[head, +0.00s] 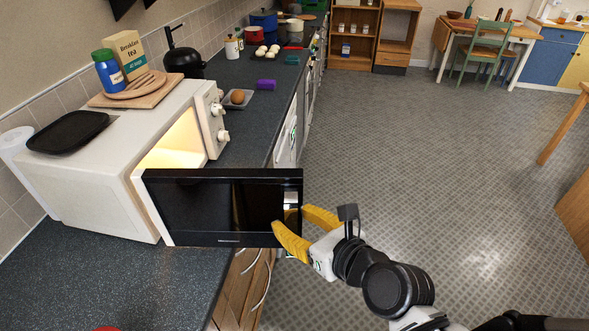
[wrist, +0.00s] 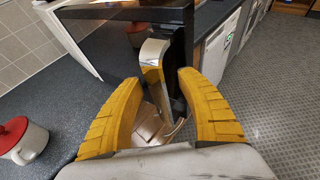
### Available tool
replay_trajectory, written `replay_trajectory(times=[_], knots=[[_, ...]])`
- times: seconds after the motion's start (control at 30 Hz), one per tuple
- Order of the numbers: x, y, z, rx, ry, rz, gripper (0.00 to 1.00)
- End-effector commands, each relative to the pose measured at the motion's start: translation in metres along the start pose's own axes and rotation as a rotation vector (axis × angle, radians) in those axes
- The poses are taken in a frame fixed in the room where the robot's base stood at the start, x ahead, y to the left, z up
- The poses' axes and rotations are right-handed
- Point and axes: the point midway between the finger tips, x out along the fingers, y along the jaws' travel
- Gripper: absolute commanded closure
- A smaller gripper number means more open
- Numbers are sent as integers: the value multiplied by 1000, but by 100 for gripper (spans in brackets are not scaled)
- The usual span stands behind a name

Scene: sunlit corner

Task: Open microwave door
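The white microwave (head: 105,165) stands on the dark counter at the left. Its black door (head: 190,210) is swung well open, reaching out past the counter's front edge, and the lit cavity (head: 180,145) shows behind it. My gripper (head: 290,217) is at the door's free edge, with one yellow finger on each side of it in the head view. In the wrist view my gripper (wrist: 158,78) has its fingers spread apart, with the shiny door handle (wrist: 153,62) between and beyond the tips. I cannot tell whether a finger touches the door.
A black tray (head: 68,132) and a board with plates, a jar and a box rest on the microwave. A red-lidded white pot (wrist: 24,140) stands on the near counter. A kettle (head: 183,58) stands beyond the microwave. The tiled floor (head: 440,150) to the right is clear.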

Motion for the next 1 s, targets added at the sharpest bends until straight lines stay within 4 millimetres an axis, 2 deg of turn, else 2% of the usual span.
replay_trajectory(times=[0.27,0.43,1.0], knots=[[0,1,2,1,0,3,55],[-3,1,11,2,0,4,55],[-31,0,76,1,1,1,55]])
